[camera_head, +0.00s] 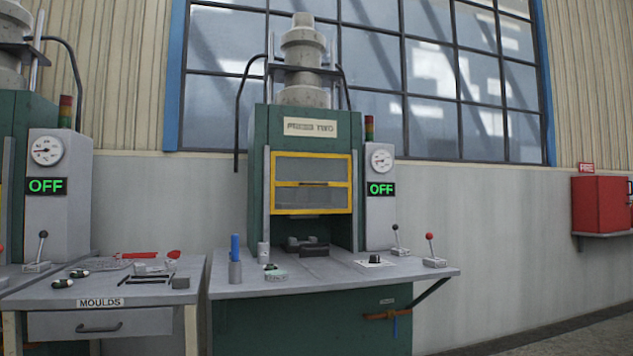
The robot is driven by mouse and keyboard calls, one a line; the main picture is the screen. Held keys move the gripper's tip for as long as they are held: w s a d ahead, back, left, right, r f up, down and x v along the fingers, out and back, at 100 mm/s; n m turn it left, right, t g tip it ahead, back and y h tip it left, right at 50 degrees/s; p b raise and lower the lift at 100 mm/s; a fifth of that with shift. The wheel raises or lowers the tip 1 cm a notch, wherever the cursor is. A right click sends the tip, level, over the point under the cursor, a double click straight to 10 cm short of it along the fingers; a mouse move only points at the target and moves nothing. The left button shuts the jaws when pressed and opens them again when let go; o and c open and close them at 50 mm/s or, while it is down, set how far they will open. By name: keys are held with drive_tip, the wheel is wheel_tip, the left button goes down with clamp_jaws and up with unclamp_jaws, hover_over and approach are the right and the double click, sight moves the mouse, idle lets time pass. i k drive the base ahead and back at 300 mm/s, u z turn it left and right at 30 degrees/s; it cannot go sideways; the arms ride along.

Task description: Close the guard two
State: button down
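The guard (312,184) is a yellow frame with clear or mesh panes and a dark handle bar across its middle. It sits in the front of the green press (258,150), whose plate (309,128) seems to read PRESS TWO. The guard covers the upper part of the opening. Below its bottom edge there is an open gap, where a dark block (314,250) shows on the bench. A green OFF display (381,189) and a gauge (381,160) are on the grey panel at right. My gripper is not in view.
The press bench (330,284) carries a blue-topped holder (235,262), a black-knobbed lever (397,240) and a red-knobbed lever (431,245). A MOULDS table (60,300) with tools stands left, by another press. A red wall box (601,204) is far right.

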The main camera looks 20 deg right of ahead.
sight(273, 183)
drive_tip(key=u, duration=0.75)
drive_tip(key=k, duration=0.15)
drive_tip(key=z, duration=1.75)
drive_tip(key=i, duration=1.35)
drive_tip(key=u, duration=0.8)
